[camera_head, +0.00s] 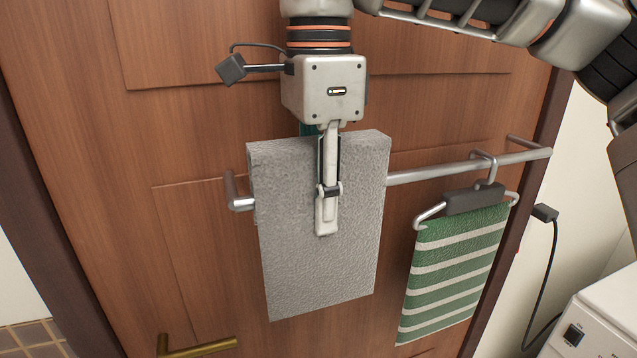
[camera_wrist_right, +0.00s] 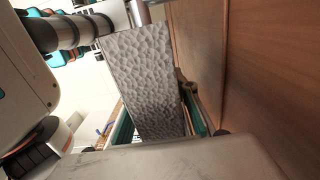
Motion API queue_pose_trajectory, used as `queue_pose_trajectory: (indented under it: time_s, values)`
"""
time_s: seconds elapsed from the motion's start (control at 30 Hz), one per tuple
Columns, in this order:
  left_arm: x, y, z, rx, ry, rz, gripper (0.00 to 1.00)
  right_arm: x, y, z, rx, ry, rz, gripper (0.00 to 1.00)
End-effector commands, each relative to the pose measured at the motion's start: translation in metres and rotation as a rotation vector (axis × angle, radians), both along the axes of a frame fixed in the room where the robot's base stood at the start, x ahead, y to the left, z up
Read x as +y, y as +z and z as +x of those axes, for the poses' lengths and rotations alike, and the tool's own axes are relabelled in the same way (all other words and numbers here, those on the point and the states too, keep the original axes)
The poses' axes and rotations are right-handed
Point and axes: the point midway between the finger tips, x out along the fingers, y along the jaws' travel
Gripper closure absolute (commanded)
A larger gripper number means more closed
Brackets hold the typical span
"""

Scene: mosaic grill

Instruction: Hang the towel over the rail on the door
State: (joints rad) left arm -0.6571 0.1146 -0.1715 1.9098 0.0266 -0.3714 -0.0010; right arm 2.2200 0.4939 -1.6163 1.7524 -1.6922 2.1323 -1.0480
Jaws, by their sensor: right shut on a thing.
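A grey towel (camera_head: 345,245) hangs in front of the wooden door, across the left part of the metal rail (camera_head: 425,174). My right gripper (camera_head: 328,225) points down from above and is shut on the towel, with one finger on the near face. In the right wrist view the towel (camera_wrist_right: 145,80) lies between the fingers (camera_wrist_right: 160,130). The rail behind the towel is hidden, so I cannot tell whether the towel rests on it. My left gripper is not in view.
A green and white striped towel (camera_head: 455,270) hangs from a dark hanger (camera_head: 475,197) on the rail's right part. A brass door handle (camera_head: 200,347) is at the lower left. A white appliance (camera_head: 600,325) with a cable stands at the lower right.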

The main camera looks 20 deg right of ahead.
Motion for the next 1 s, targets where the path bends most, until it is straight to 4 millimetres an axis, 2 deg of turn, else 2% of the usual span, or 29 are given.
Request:
queue_pose_trajectory:
  time_s: [0.5,1.0]
  values:
    - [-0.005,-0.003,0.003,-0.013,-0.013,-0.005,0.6,0.0,-0.036,0.0,0.001,0.0,0.0,1.0]
    - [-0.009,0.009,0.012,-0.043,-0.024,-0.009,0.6,0.0,-0.043,0.0,0.0,-0.001,0.0,1.0]
